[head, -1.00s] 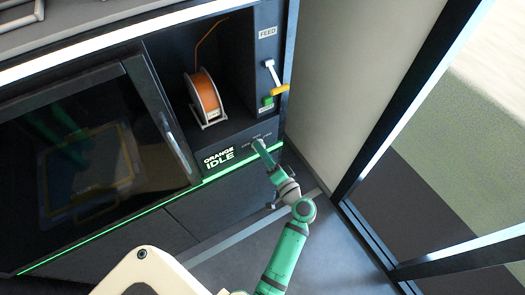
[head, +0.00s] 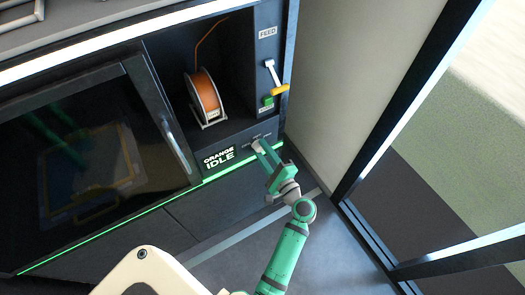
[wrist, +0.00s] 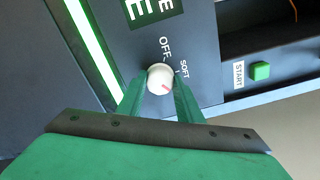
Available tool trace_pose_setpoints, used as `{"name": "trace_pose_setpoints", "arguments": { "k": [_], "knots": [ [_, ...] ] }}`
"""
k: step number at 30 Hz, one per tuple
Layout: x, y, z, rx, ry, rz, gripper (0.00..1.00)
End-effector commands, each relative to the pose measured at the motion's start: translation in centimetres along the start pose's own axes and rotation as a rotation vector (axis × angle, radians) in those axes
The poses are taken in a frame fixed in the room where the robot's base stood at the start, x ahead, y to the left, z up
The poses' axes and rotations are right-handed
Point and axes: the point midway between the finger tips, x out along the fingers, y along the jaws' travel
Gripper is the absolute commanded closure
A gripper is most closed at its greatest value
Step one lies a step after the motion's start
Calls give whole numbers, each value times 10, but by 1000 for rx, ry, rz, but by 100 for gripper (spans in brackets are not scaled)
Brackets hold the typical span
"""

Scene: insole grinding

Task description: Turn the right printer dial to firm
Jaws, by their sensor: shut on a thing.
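The printer dial is a round white knob (wrist: 160,79) with a red pointer mark on the dark front panel. In the wrist view the labels OFF and SOFT show beside it; no FIRM label is visible, and my right finger covers part of the panel. The red mark points to the lower right, past SOFT. My gripper (wrist: 161,84) is shut on the knob, one finger on each side. In the head view my gripper (head: 262,147) reaches the panel right of the ORANGE IDLE display (head: 219,157), and the knob is mostly hidden between the fingertips.
An orange filament spool (head: 204,93) sits in the bay above. A feed lever (head: 273,76) and a green START button (wrist: 260,71) are on the panel nearby. The dark printer door (head: 90,155) is at left. A wall (head: 350,80) stands close on the right.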

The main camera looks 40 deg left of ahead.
Motion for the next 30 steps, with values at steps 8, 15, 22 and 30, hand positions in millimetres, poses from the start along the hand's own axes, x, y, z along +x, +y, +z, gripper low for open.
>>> {"name": "trace_pose_setpoints", "arguments": {
  "k": [8,15,22,30],
  "knots": [
    [-1,1,-1,82,2,2,90],
    [-1,1,-1,99,2,2,90],
    [-1,1,-1,98,2,2,90],
    [0,1,0,96,1,1,49]
  ]
}}
